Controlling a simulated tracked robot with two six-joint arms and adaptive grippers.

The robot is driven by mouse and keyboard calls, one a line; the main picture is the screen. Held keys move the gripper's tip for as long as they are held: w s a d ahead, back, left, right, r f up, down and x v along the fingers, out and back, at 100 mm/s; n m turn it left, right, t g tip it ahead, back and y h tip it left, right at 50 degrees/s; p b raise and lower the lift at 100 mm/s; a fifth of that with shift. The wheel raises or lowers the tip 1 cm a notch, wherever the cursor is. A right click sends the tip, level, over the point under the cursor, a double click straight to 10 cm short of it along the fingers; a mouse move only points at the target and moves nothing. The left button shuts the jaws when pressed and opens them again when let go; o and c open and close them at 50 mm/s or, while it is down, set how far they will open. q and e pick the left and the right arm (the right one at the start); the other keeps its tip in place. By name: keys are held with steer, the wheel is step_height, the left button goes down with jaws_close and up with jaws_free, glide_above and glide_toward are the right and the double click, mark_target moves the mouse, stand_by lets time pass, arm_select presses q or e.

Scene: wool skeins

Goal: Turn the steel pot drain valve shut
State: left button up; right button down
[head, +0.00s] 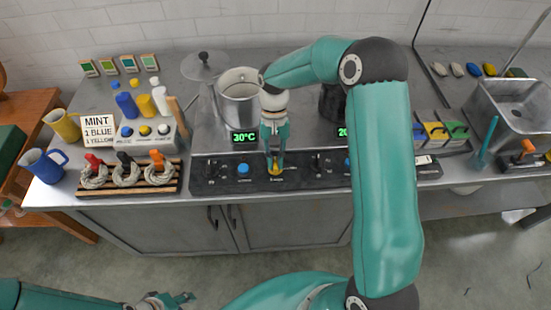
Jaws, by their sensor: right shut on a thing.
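The steel pot (237,91) stands open at the back of the counter, behind a green 30°C display (244,138). A small yellow handle (275,171) sits on the dark front panel below the pot. It seems to be the drain valve, but its exact angle is too small to tell. My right gripper (275,162) reaches down from above and is shut on this yellow handle, hiding part of it. My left gripper (172,299) is low at the bottom edge, away from the counter. Its jaw opening is unclear.
A blue knob (243,169) is just left of the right gripper. A wooden rack (128,178) with several wool skeins and a mint recipe sign (98,128) stand at left. My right arm hides part of a dark pot (332,103). A sink (512,105) is at right.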

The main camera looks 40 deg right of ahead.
steer(key=shift+s+a+f+n, duration=0.1)
steer(key=shift+f+n, duration=0.15)
steer(key=shift+n, duration=0.05)
steer(key=c, duration=1.2)
jaws_free()
steer(key=shift+o, duration=0.2)
steer(key=shift+r, duration=0.15)
steer(key=shift+w+r, duration=0.15)
steer(key=shift+w, duration=0.1)
steer(key=v, duration=1.1)
steer(key=shift+w, duration=0.15)
steer(key=shift+r, duration=0.15)
